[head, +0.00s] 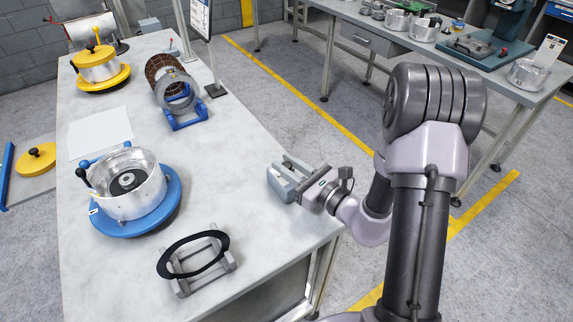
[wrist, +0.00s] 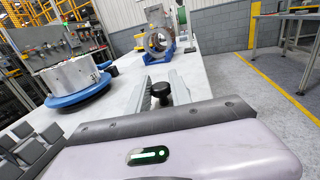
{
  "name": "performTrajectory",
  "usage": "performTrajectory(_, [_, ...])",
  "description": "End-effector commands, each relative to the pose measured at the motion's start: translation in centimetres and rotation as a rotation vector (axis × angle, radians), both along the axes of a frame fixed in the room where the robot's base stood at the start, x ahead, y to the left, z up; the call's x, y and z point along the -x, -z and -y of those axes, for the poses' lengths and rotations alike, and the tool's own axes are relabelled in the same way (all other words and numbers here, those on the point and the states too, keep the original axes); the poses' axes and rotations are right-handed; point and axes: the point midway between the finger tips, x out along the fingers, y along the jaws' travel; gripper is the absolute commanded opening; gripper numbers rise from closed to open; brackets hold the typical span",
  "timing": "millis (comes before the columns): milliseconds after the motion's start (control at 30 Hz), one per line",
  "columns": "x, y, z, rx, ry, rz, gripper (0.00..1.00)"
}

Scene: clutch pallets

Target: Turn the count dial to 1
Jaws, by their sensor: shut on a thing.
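My gripper (head: 284,180) is at the right edge of the grey workbench, low over its top. In the wrist view its two fingers (wrist: 161,88) stand on either side of a small black knob (wrist: 160,93), and they are shut on it. The knob looks like the count dial. In the head view the gripper hides it. No numbers or pointer on the dial can be read, so its setting cannot be told.
A blue round base with a silver housing (head: 135,190) stands at left on the workbench (head: 225,140). A black ring on a grey stand (head: 195,258) is at the front. A blue cradle (head: 187,118) holds rings farther back. The bench middle is clear.

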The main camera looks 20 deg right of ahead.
Motion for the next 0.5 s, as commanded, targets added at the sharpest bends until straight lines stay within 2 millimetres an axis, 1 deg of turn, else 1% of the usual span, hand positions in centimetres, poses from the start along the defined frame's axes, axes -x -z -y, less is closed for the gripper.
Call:
performTrajectory(33, [0.11, 0.20, -0.22, -0.002, 0.035, -0.003, 0.00])
performTrajectory(300, [0.09, 0.00, -0.26, 0.001, 0.254, -0.004, 0.00])
performTrajectory(500, [0.05, -0.14, -0.20, 0.000, 0.374, -0.003, 0.00])
